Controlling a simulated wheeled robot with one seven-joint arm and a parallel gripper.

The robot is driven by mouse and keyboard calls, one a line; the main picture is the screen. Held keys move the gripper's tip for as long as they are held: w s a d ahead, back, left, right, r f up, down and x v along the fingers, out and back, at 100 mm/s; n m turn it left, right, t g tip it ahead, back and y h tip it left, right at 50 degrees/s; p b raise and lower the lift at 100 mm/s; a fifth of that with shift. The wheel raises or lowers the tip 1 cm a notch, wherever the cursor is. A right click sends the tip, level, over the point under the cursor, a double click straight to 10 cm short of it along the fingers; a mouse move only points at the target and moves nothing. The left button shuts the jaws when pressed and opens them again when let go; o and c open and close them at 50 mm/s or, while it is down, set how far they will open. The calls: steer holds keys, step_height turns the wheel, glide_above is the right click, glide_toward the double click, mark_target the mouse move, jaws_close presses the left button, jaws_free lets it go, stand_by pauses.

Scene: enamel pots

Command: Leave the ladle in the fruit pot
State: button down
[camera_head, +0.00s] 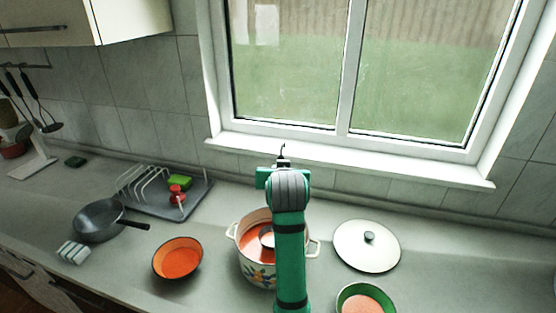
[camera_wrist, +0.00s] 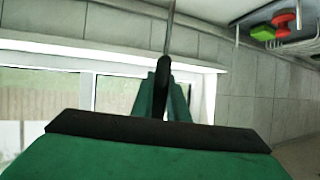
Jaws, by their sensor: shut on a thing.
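The fruit pot (camera_head: 243,262), white enamel with a painted fruit pattern and two side handles, stands on the counter and holds orange-red soup. My arm hides its right part. My gripper (camera_head: 282,165) is raised above and behind the pot and is shut on the ladle. In the wrist view the black ladle grip (camera_wrist: 161,88) sits between the fingers, with a thin metal shaft leading away.
A white lid (camera_head: 350,252) lies right of the pot. An orange-filled bowl (camera_head: 178,259) stands left, a green-rimmed bowl (camera_head: 362,302) front right. A pan (camera_head: 95,219) and dish rack (camera_head: 160,206) are further left. The window sill (camera_head: 350,164) runs behind.

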step_height(320, 180, down, 6)
steer(key=shift+a, duration=0.2)
steer(key=shift+s+d, duration=0.1)
steer(key=shift+d, duration=0.05)
steer(key=c, duration=1.7)
jaws_free()
steer(key=shift+o, duration=0.3)
